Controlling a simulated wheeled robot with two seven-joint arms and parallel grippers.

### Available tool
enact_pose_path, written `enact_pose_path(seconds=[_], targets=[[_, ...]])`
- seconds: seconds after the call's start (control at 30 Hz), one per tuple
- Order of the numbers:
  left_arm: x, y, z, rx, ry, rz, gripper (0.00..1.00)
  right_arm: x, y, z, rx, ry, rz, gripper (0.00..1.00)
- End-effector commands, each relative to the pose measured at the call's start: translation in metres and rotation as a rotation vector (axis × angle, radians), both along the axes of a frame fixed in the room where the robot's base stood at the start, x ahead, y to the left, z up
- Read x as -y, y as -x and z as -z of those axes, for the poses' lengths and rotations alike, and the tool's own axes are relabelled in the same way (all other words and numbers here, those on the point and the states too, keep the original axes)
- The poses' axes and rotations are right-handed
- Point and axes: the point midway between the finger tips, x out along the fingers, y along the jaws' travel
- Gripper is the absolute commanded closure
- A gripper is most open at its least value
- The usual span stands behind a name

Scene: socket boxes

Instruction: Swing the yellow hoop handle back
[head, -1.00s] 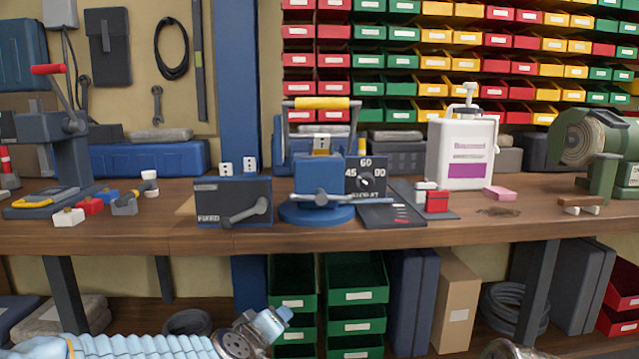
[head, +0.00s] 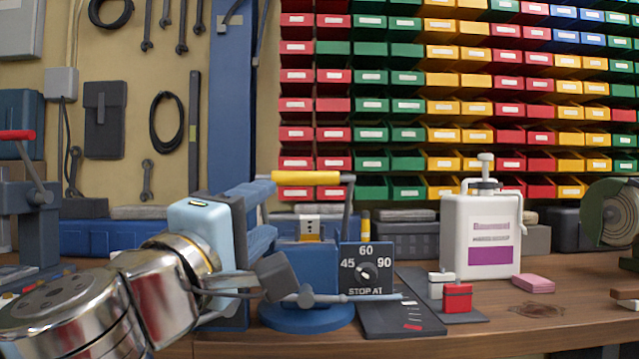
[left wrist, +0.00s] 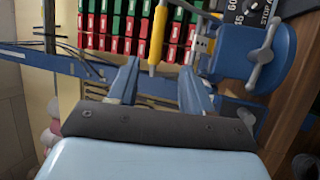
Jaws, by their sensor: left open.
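The yellow hoop handle (head: 306,178) stands raised above the blue fixture (head: 305,265), its grip level across the top and a dark side bar running down at its right. My left gripper (head: 272,210) is open and empty at the left of the handle, in front of the blue rear parts. In the left wrist view the handle's yellow grip (left wrist: 157,35) runs lengthwise, its near end between the tips of my two blue fingers (left wrist: 160,68). I see no contact. The handle's left side bar is mostly hidden behind my gripper. My right gripper is out of view.
An angle dial (head: 366,270) stands right of the fixture, by a dark plate (head: 400,300). A grey lever (head: 310,297) crosses the fixture's front. Red block (head: 457,298) and white canister (head: 481,230) stand further right. Coloured bins fill the back wall.

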Motion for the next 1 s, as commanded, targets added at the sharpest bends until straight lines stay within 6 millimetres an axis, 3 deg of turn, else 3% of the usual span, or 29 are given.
enact_pose_path(seconds=[0.17, 0.7, 1.0], targets=[[0.001, -0.004, -0.007, 0.004, 0.012, 0.004, 0.50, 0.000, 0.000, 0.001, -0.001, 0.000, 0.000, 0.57], [0.044, -0.101, -0.038, 0.004, 0.009, 0.003, 0.50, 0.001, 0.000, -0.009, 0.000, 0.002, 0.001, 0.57], [0.051, -0.119, -0.043, 0.005, 0.009, 0.002, 0.50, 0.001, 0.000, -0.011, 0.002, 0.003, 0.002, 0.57]])
